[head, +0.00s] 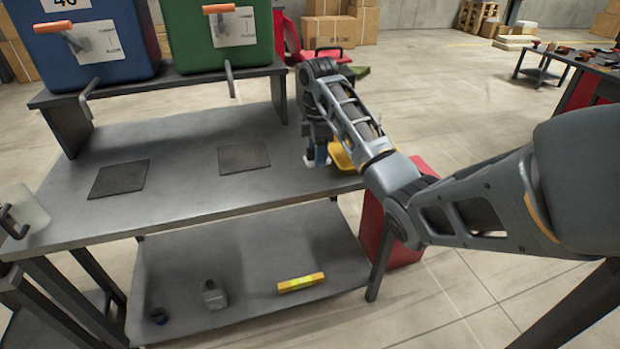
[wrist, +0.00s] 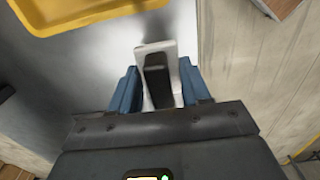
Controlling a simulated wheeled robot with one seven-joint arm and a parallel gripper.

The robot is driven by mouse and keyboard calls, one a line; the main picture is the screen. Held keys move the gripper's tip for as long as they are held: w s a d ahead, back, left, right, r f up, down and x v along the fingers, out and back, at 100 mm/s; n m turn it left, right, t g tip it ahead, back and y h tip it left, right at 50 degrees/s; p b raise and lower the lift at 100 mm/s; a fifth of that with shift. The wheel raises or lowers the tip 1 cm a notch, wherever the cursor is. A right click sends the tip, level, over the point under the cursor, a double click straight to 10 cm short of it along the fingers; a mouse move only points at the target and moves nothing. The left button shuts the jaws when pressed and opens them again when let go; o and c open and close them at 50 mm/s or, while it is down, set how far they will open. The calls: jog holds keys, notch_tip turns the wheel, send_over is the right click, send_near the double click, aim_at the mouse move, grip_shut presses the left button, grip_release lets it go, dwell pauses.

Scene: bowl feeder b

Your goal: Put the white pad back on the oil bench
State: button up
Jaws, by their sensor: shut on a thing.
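The white pad (wrist: 173,72) has a dark block-like grip on it. My gripper (wrist: 159,88) has its blue fingers on either side of the grip and is shut on it. In the head view my gripper (head: 320,155) is at the right end of the grey oil bench (head: 190,200), and a small white part of the pad (head: 309,161) shows beside it. The wrist view shows the pad over the bench top, near its edge. I cannot tell whether the pad touches the top.
A yellow tray (head: 341,156) lies right beside my gripper. Two dark square mats (head: 119,178) lie on the bench, with bare top around them. Blue (head: 85,45) and green (head: 218,35) tanks stand on a raised shelf behind. A red cabinet (head: 405,245) stands at the right end.

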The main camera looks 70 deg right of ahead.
aim_at(310, 176)
jog(key=shift+w+f, duration=0.25)
jog(key=shift+w, duration=0.25)
jog(key=shift+w+f, duration=0.2)
jog(key=shift+w, duration=0.25)
jog(key=shift+w+f, duration=0.1)
jog(key=shift+f, duration=0.15)
jog(key=shift+f+p, duration=0.4)
jog(key=shift+f, duration=1.5)
jog(key=o, duration=1.1)
jog(key=shift+f, duration=0.15)
notch_tip(310, 176, up, 11)
jog(key=p, duration=0.3)
jog(key=shift+r+p, duration=0.65)
jog(key=shift+r, duration=0.05)
